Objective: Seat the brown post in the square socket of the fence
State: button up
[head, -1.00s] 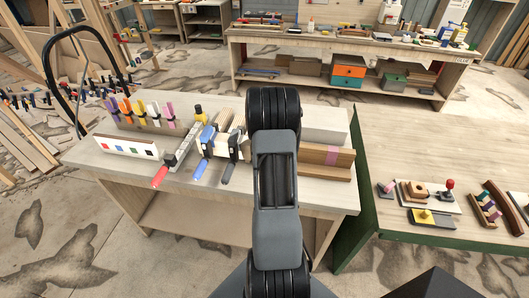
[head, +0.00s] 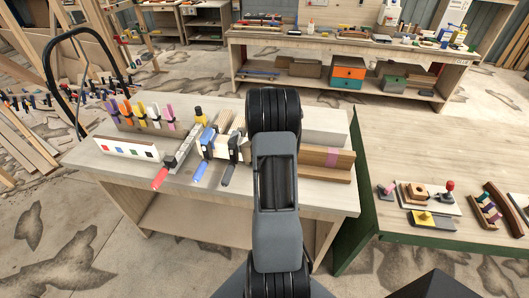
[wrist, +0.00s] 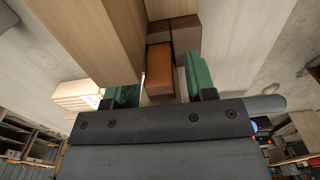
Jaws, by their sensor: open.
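In the wrist view my gripper (wrist: 161,88) is open, with one green-padded finger on each side of an orange-brown block (wrist: 160,70). This block may be the brown post, but I cannot tell for sure. A gap shows on its right; contact on the left is unclear. Darker brown pieces (wrist: 172,30) lie just beyond it. In the head view my arm hides the gripper and this block.
The left bench (head: 270,199) holds clamps (head: 185,150), a row of coloured upright tools (head: 140,115) and a brown board with a purple band (head: 340,158).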

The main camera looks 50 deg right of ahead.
notch_tip(320, 180, up, 11)
jog(key=shift+r+b, duration=0.1)
jog(key=shift+b, duration=0.7)
jog(key=a+r+m+t+h, duration=0.1)
jog(key=a+r, duration=0.3)
jog(key=a, duration=0.6)
jog(key=a+r+m+t, duration=0.1)
jog(key=a+r+m, duration=0.15)
jog(key=a, duration=0.75)
jog(key=s+a+f+m+t+y, duration=0.1)
jog(key=s+a+m+t, duration=0.1)
jog(key=s+a, duration=0.9)
jog(key=a+m, duration=0.1)
jog(key=a, duration=0.2)
jog(key=shift+a+t, duration=0.25)
jog(key=shift+t, duration=0.15)
